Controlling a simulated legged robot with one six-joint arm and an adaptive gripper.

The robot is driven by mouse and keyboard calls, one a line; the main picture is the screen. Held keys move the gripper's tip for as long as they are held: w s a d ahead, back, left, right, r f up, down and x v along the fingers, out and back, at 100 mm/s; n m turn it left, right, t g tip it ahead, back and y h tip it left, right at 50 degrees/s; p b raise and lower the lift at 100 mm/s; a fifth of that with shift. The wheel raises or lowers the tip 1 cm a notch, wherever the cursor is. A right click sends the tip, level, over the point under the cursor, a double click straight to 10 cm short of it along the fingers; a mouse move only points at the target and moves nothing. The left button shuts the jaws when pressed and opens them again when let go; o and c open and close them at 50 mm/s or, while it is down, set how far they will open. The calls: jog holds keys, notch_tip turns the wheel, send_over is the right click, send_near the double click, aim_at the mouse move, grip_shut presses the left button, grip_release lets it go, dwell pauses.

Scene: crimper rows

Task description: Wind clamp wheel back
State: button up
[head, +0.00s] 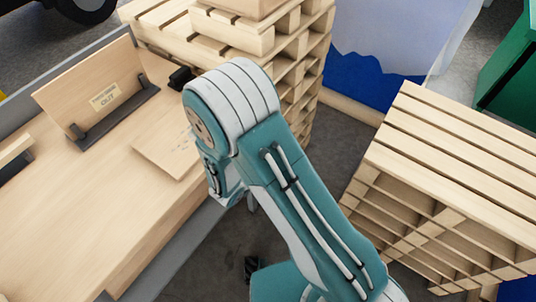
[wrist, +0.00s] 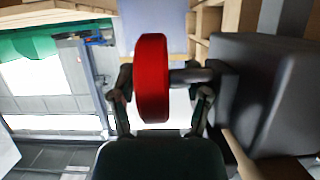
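The red clamp wheel (wrist: 152,78) stands edge-on in the middle of the wrist view. A grey shaft (wrist: 190,76) runs from its right side to a large dark grey block (wrist: 268,95). My gripper (wrist: 161,92) is open, with one finger on each side of the wheel. The left finger is close to the rim, and I cannot tell whether it touches. The right finger is clear of the wheel, near the shaft. In the head view my arm hides the wheel and the gripper's fingers.
A wooden bench (head: 75,215) fills the left of the head view. It carries an upright board (head: 95,90) in a dark holder, a flat panel (head: 165,145) and a small black object (head: 181,78). Stacked pallets (head: 300,75) stand behind, and another pallet stack (head: 450,150) stands right.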

jog(key=shift+d, duration=0.1)
jog(key=v, duration=1.2)
